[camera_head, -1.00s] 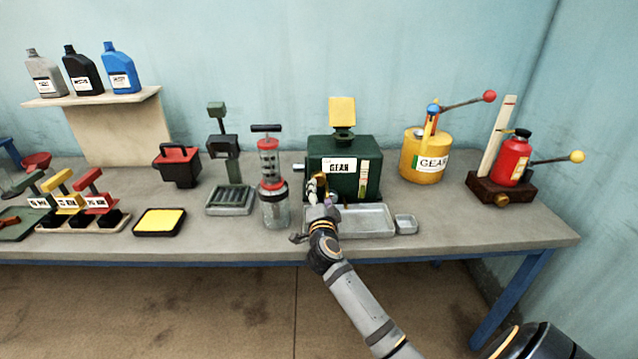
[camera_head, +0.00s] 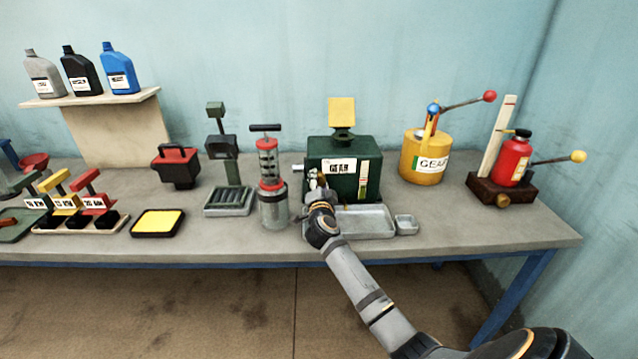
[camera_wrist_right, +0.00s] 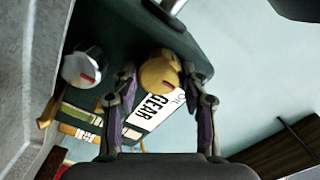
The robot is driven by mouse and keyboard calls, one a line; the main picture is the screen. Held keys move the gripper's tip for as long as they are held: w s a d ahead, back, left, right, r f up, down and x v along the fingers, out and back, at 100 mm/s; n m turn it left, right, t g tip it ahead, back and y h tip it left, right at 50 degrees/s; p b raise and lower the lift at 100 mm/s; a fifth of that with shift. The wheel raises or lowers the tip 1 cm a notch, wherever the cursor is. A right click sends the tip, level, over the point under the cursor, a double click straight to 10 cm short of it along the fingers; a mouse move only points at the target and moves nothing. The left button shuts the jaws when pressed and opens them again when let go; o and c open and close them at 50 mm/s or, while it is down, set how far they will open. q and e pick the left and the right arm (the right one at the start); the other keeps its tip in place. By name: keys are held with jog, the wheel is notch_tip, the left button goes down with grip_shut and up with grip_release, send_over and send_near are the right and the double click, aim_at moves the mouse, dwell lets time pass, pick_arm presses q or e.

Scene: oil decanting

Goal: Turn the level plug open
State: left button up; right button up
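The green gear-oil box (camera_head: 328,152) stands on the bench with a white "GEAR" label. In the right wrist view a round brass plug (camera_wrist_right: 160,74) with a red mark sits on the box's face. My right gripper (camera_wrist_right: 160,84) has one finger on each side of the plug; the fingers stand apart, with what looks like a narrow gap at each side. In the head view the right gripper (camera_head: 316,182) is at the box's front left and hides the plug. A silver knob (camera_wrist_right: 84,68) with a red mark is beside the plug in the wrist view. My left gripper is not in view.
A metal tray (camera_head: 375,222) and a small dish (camera_head: 406,225) lie in front of the box. A hand pump (camera_head: 270,190) stands close at its left. A yellow gear can (camera_head: 423,165) is at the right. The bench between can and dish is free.

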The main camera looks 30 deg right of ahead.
jog(key=c, duration=0.3)
